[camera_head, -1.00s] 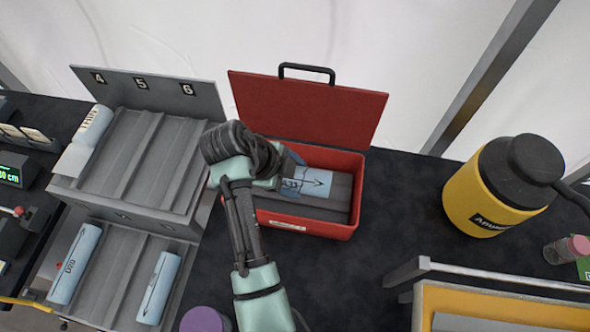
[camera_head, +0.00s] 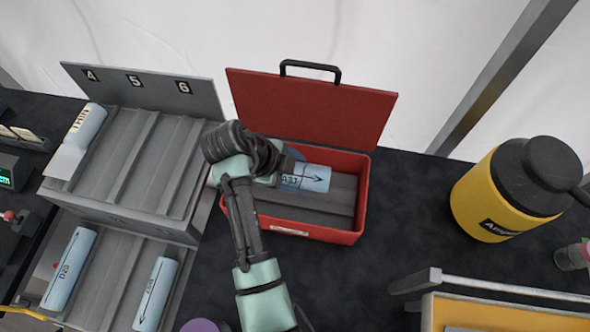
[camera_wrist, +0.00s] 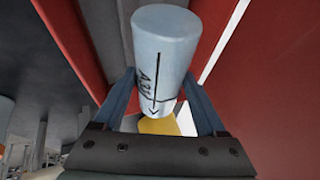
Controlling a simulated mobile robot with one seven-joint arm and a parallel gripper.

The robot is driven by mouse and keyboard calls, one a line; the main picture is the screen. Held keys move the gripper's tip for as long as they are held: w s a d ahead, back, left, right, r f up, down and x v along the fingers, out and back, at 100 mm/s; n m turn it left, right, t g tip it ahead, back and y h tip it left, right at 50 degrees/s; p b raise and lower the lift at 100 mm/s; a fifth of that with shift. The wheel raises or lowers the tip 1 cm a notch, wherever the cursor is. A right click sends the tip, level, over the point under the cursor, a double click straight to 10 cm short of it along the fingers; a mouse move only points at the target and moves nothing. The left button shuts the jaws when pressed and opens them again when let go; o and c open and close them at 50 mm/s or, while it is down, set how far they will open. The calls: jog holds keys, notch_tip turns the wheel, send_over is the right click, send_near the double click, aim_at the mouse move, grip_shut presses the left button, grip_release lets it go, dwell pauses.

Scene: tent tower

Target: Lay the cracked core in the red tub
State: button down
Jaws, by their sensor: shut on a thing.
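The red tub (camera_head: 338,237) stands open on the dark table, its lid raised at the back and a grey ridged insert inside. A light blue core (camera_head: 315,178) with a black arrow and lettering lies lengthwise over the insert, in the back part of the tub. My gripper (camera_head: 284,172) is shut on its left part, and my wrist hides that end. In the wrist view the core (camera_wrist: 166,45) sits between both fingers, with red walls at either side.
A grey rack (camera_head: 160,231) at left holds several light blue cores in two tiers. A yellow jug (camera_head: 478,195) with a black cap stands at right. A yellow-edged frame with a metal rail (camera_head: 500,285) is at front right.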

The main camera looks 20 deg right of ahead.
jog(key=shift+f+b, duration=3.05)
jog(key=shift+f, duration=0.7)
grip_release()
jog(key=shift+f, duration=0.1)
jog(key=v, duration=1.3)
jog(key=shift+b, duration=0.35)
jog(key=shift+d, duration=0.1)
